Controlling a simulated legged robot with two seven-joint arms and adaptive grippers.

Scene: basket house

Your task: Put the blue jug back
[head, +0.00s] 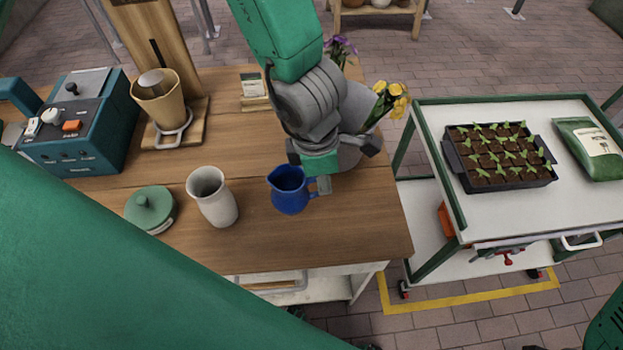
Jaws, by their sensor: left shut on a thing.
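The blue jug (290,192) is upright over the right part of the wooden table (360,225), with its open top showing. I cannot tell whether its base touches the table. My left gripper (321,181) comes down from above, at the jug's right side, and is shut on it at the handle side. The gripper's fingers partly hide the handle. My right gripper is not in view.
A pale vase (213,198) stands left of the jug, beside a green lidded pot (151,209). A wooden stand holds a tan cup (160,100) near a teal machine (80,122). Yellow flowers (391,98) are behind my gripper. A cart (430,150) with a seedling tray (500,156) stands right.

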